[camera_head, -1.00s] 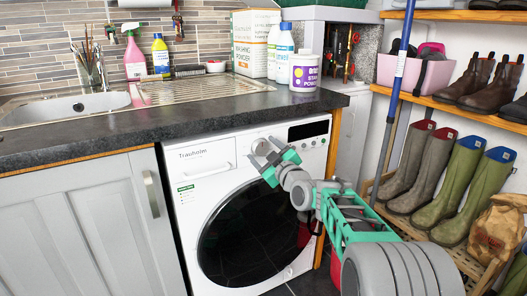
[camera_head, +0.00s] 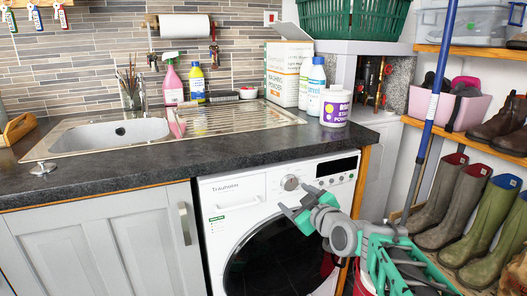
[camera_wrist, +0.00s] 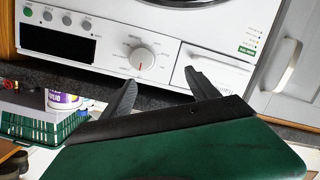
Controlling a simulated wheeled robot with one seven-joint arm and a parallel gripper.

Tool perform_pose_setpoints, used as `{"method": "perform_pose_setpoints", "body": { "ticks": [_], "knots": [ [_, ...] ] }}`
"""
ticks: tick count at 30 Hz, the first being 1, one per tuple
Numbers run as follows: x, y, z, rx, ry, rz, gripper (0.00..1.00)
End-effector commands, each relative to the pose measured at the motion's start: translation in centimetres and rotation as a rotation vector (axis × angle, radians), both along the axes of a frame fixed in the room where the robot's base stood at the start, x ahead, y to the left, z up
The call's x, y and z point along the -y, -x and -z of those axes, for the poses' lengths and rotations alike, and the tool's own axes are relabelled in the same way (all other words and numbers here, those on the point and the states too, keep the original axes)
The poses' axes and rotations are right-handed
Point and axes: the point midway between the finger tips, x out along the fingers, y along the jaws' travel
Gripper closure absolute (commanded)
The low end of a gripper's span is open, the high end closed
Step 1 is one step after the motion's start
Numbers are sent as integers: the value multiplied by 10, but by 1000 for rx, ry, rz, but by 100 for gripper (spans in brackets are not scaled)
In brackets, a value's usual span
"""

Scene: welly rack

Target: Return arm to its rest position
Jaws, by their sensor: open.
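My gripper (camera_head: 297,206) is in front of the upper front of the white washing machine (camera_head: 240,187), below the dark worktop. Its two fingers are spread apart with nothing between them. In the wrist view the open fingers (camera_wrist: 157,85) point toward the machine's control panel (camera_wrist: 105,42), with the round dial (camera_wrist: 142,59) seen beyond the gap. I cannot tell how far the fingertips are from the panel. My arm reaches in from the lower right and covers part of the machine's door.
A blue pole (camera_head: 432,110) stands at the right, before racks of wellies (camera_head: 490,220). Grey cupboard doors (camera_head: 95,245) are at the left.

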Motion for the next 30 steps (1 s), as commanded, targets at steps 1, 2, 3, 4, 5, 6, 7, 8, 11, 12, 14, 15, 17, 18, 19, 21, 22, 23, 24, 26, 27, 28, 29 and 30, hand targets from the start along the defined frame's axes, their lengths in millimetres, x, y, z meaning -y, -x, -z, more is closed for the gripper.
{"method": "perform_pose_setpoints", "body": {
  "ticks": [1,2,3,4,5,6,7,8,11,12,14,15,17,18,19,21,22,23,24,26,27,28,29,30],
  "knots": [
    [-9,14,-45,-85,-8,4,31],
    [-12,23,-51,-144,-17,14,31],
    [-15,37,-58,-222,-29,31,31],
    [-17,48,-63,-279,-37,47,31],
    [-18,59,-69,-337,-46,65,31],
    [-18,75,-77,-412,-60,94,31],
    [-19,88,-83,-468,-68,117,31],
    [-18,102,-90,-522,-78,143,31],
    [-15,151,-113,-699,-112,246,31],
    [-12,171,-124,-766,-127,294,31],
    [-8,203,-138,-863,-150,370,31],
    [-5,223,-146,-920,-162,419,31],
    [-1,249,-155,-991,-182,489,31],
    [1,263,-159,-1030,-192,528,31],
    [3,272,-161,-1054,-199,553,31],
    [5,287,-162,-1090,-210,595,31],
    [6,290,-161,-1099,-212,603,31],
    [6,292,-160,-1104,-214,610,31],
    [6,294,-158,-1108,-215,615,31],
    [7,294,-156,-1109,-216,616,31],
    [6,293,-155,-1109,-215,615,31],
    [6,293,-155,-1108,-215,615,31],
    [6,293,-155,-1109,-215,614,31],
    [6,293,-155,-1108,-215,613,31]
  ]
}}
